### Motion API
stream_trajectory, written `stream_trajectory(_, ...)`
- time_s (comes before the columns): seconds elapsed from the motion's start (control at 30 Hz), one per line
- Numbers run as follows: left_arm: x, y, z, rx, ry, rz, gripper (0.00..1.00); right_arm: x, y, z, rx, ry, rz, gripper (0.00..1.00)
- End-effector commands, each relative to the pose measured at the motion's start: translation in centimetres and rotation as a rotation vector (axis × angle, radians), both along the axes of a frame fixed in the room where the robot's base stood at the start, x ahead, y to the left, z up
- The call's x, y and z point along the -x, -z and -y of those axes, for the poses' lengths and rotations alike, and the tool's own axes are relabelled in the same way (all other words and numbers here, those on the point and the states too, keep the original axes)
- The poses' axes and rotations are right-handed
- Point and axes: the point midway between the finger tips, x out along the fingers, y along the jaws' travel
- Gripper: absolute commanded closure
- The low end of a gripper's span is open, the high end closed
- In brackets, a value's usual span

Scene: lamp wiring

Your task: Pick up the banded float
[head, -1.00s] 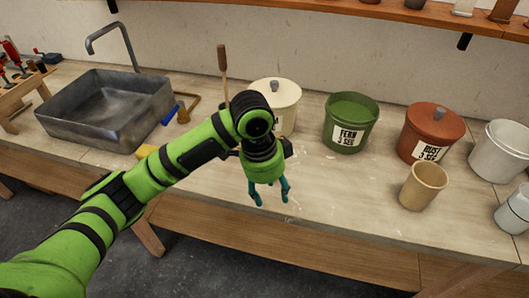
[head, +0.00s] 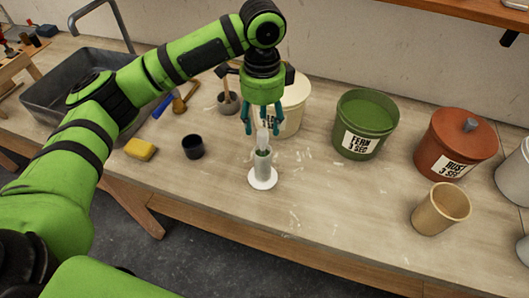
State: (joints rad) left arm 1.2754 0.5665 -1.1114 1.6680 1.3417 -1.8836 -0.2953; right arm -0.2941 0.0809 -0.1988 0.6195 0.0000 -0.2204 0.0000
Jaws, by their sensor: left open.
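What looks like the banded float (head: 262,164) is a slim pale upright piece with a greenish band, standing on a round white base (head: 262,183) on the workbench. My left gripper (head: 263,130) points down just above it, with its teal fingers apart. The float's narrow top is between or just behind the fingertips; I cannot tell whether they touch it. The fingers hold nothing that I can see. My right gripper is not in view.
A cream pot (head: 290,112) stands close behind the gripper. A green FERN pot (head: 364,128), a rust pot (head: 450,150) and a tan cup (head: 438,212) are to the right. A small black cup (head: 192,147) and a yellow sponge (head: 141,149) are to the left. Bench around the float is clear.

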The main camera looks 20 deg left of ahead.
Motion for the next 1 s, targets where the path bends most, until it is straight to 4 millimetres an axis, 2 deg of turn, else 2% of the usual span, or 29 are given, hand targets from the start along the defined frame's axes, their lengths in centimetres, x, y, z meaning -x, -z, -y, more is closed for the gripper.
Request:
stream_trajectory(0.03,0.1,0.3,0.0,-0.001,0.0,-0.003,0.46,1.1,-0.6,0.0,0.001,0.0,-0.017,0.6)
stream_trajectory(0.1,0.3,1.3,0.0,-0.001,0.0,-0.003,0.46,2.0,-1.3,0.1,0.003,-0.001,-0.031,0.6)
stream_trajectory(0.23,0.3,3.4,0.1,0.0,0.0,-0.002,0.46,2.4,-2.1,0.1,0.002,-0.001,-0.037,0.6)
stream_trajectory(0.4,0.3,4.8,0.1,-0.001,0.002,0.001,0.46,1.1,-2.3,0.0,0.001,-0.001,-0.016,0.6)
stream_trajectory(0.6,0.3,4.9,0.1,-0.001,0.002,0.002,0.46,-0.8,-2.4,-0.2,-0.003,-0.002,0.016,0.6)
stream_trajectory(0.63,0.3,4.9,0.1,-0.001,0.002,0.002,0.54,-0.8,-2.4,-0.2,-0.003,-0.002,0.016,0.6)
stream_trajectory(0.73,0.3,4.9,0.1,-0.001,0.002,0.002,0.94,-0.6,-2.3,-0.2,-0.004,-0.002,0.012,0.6)
stream_trajectory(0.77,0.3,4.9,0.1,-0.001,0.002,0.002,1.0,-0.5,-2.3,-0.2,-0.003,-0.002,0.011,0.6)
stream_trajectory(1.0,0.3,4.9,0.1,0.0,0.001,0.002,1.0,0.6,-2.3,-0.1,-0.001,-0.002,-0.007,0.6)
